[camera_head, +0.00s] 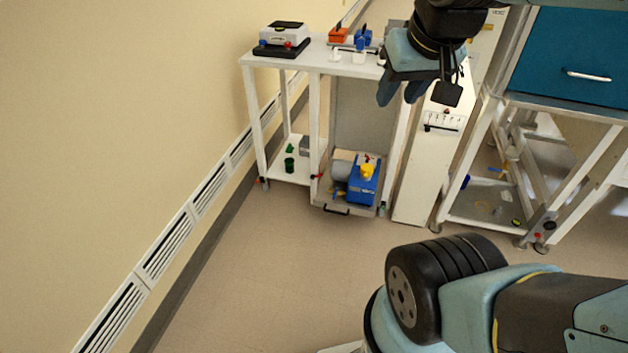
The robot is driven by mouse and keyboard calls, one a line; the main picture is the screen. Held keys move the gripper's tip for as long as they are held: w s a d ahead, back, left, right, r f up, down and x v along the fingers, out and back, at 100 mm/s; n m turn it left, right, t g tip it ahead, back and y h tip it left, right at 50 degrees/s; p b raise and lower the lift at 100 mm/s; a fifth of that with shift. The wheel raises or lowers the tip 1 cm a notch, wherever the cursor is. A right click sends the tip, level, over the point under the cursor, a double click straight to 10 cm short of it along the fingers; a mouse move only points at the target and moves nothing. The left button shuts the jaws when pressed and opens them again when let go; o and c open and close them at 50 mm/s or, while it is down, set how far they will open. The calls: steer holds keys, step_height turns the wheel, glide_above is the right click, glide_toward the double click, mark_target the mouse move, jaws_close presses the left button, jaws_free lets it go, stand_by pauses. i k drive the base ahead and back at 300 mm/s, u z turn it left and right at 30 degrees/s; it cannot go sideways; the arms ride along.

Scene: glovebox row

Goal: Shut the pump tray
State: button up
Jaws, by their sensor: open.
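The pump tray (355,212) is low in the right bay of a white trolley, near the floor. Its front edge, with a dark handle (335,211), appears to stick out a little past the trolley's lower shelf. A blue and grey pump (362,184) with a yellow top sits on the tray. My gripper (400,97) is open and empty, fingers pointing down. In the picture it overlaps the right end of the trolley top, well above the tray. It is apart from the handle. The gap between its fingers shows only partly.
The white trolley (318,65) carries a balance (284,38) and small orange and blue items. A tall white cabinet (420,180) stands close on its right, then a white frame under a blue drawer (570,65). The wall is at left. The floor (290,270) before the tray is clear.

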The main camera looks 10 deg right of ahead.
mark_target(360, 198)
steer(key=u, duration=0.15)
steer(key=i, duration=1.05)
steer(key=z, duration=0.5)
